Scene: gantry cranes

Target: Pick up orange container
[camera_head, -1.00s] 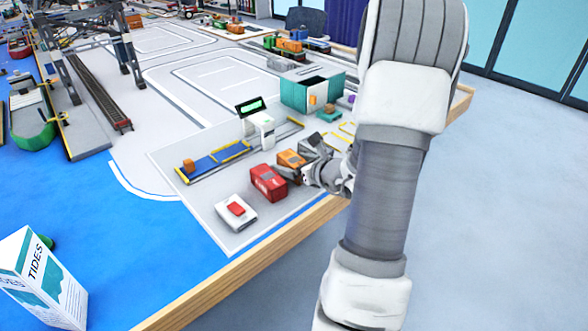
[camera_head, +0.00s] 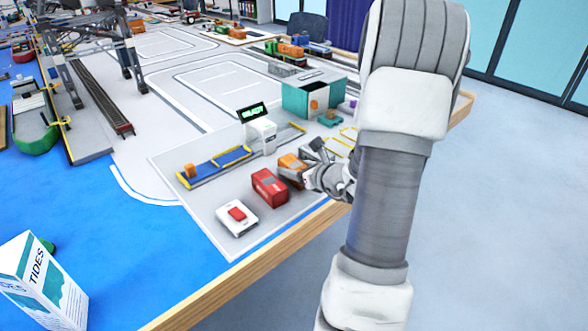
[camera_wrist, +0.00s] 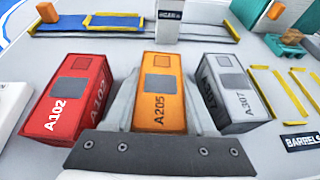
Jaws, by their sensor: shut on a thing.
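The orange container (camera_head: 292,164), marked A205, stands between a red container (camera_head: 269,187) and a grey one. In the wrist view the orange container (camera_wrist: 160,95) is in the middle, with the red A102 container (camera_wrist: 75,95) on its left and the grey A307 container (camera_wrist: 232,95) on its right. My gripper (camera_wrist: 160,108) is shut on the orange container, one finger along each long side. In the head view my gripper (camera_head: 312,163) hides part of it and most of the grey container. I cannot tell whether it is clear of the surface.
A white box with a red button (camera_head: 237,215) lies in front of the red container. A blue and yellow track (camera_head: 220,160) with an orange cube and a white display unit (camera_head: 260,137) stand behind. A teal bin (camera_head: 300,100) is farther back. The wooden table edge (camera_head: 250,270) runs close by.

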